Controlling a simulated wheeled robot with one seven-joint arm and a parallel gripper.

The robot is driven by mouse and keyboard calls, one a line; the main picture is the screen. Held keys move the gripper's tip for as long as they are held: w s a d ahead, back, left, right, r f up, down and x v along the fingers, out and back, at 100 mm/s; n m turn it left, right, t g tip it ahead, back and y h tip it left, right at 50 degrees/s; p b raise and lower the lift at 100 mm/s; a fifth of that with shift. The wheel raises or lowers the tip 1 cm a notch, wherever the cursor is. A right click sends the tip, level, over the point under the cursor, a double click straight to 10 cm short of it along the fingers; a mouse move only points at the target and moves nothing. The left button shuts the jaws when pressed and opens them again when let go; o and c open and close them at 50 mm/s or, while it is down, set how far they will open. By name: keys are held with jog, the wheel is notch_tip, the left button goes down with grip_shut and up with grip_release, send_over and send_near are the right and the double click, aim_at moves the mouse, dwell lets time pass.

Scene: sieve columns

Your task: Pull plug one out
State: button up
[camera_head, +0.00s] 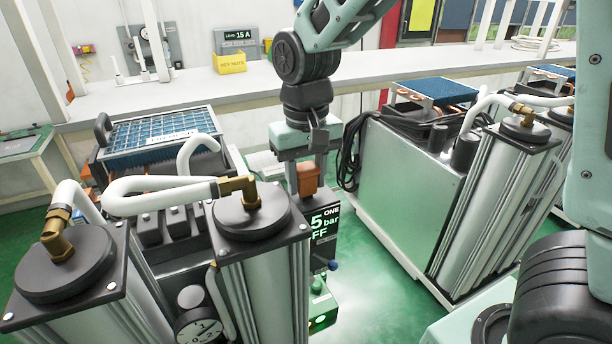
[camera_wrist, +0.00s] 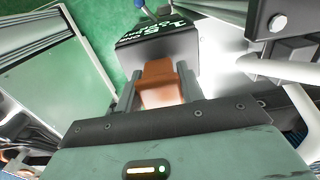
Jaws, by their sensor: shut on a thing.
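My gripper (camera_head: 305,172) points down from above and is shut on the plug. In the wrist view the plug (camera_wrist: 160,82) lies between the two grey fingers, with the black box (camera_wrist: 158,45) beyond it. The plug's far end meets or comes very near the box; I cannot tell whether it is seated in a socket.
Two silver columns with black caps (camera_head: 252,215) and a white hose (camera_head: 150,190) stand close on the left. A second machine (camera_head: 415,185) with a black cable coil stands to the right. Green floor (camera_head: 375,265) lies between the machines. A long white bench (camera_head: 200,85) runs behind.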

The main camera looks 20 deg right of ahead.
jog(key=shift+r+p, duration=0.75)
jog(key=shift+r, duration=0.1)
jog(key=o, duration=1.2)
jog(key=shift+c, duration=0.2)
